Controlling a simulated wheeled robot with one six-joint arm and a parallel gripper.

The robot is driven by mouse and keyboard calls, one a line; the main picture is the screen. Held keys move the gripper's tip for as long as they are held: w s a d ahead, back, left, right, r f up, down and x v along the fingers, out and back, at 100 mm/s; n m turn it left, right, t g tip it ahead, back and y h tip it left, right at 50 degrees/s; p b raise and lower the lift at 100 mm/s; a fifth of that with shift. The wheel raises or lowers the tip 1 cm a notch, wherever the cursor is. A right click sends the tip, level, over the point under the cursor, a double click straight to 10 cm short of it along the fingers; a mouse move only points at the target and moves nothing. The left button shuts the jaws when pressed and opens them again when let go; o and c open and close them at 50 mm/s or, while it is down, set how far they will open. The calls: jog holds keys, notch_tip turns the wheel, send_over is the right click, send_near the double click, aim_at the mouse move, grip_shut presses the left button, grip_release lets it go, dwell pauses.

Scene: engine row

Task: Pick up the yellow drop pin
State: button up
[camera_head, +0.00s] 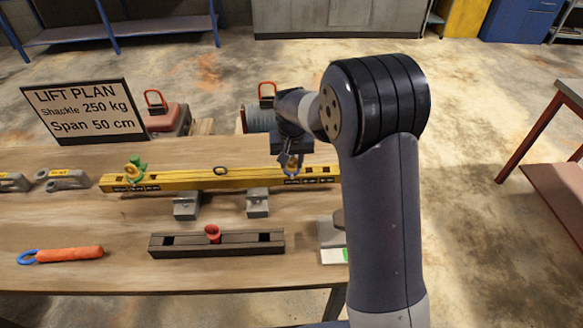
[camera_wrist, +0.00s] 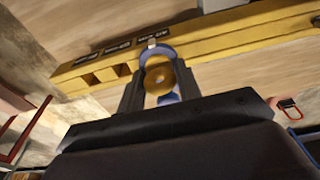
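A yellow ring-shaped part, which looks like the yellow drop pin (camera_wrist: 159,76), sits with blue parts above and below it at the yellow beam (camera_wrist: 225,36). In the head view the beam (camera_head: 190,181) lies across the table, and the yellow and blue parts (camera_head: 291,168) show small near its right end. My gripper (camera_wrist: 160,78) has one finger on each side of the yellow ring. I cannot tell whether the fingers touch it. In the head view my gripper (camera_head: 290,160) points down over the beam, and its fingertips are too small to read.
A green and yellow fitting (camera_head: 134,170) stands on the beam's left end. A dark rack (camera_head: 217,243) with a red pin (camera_head: 212,233), an orange-handled tool (camera_head: 62,254), grey shackles (camera_head: 63,180) and a lift plan sign (camera_head: 86,111) are around it. The front left tabletop has free room.

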jog(key=c, duration=0.6)
jog(key=shift+r, duration=0.15)
